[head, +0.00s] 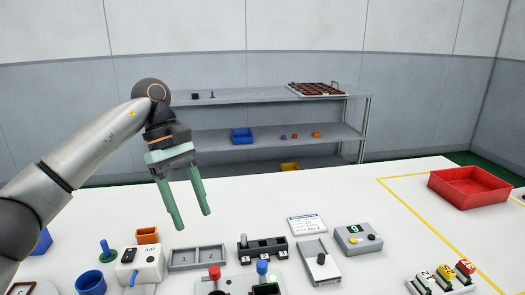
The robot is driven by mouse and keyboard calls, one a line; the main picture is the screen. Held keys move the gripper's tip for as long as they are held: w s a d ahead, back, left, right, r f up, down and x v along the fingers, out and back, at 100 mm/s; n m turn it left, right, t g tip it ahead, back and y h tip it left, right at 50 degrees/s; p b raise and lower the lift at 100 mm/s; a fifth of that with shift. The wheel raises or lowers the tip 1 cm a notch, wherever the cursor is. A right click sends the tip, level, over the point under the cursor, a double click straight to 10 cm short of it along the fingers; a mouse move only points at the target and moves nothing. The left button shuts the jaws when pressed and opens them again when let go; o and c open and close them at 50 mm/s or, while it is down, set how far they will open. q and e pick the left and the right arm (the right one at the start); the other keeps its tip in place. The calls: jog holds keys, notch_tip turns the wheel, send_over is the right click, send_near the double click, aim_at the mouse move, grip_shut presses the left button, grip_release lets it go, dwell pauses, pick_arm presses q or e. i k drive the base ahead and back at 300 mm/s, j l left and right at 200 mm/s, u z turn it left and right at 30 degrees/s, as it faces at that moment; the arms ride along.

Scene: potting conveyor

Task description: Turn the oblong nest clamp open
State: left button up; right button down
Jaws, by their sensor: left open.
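My left gripper (193,221) is open and empty, its two green fingers pointing down above the white table. Below it, at the bottom edge, a light grey fixture (238,281) carries a red knob (214,272) and a blue knob (262,268). A dark recess with a green border shows under the blue knob. The picture cuts off the fixture's near part, so I cannot tell which knob belongs to the oblong nest clamp, or how it is turned. The gripper is apart from both knobs. My right gripper is not in view.
Behind the fixture stand a black block (274,253) with posts and a grey two-part tray (198,258). To the right are a grey slide plate (309,253) and a button box (357,239). A red bin (471,186) is far right. The table's back middle is clear.

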aim_at(261, 265)
jog(key=k, duration=0.95)
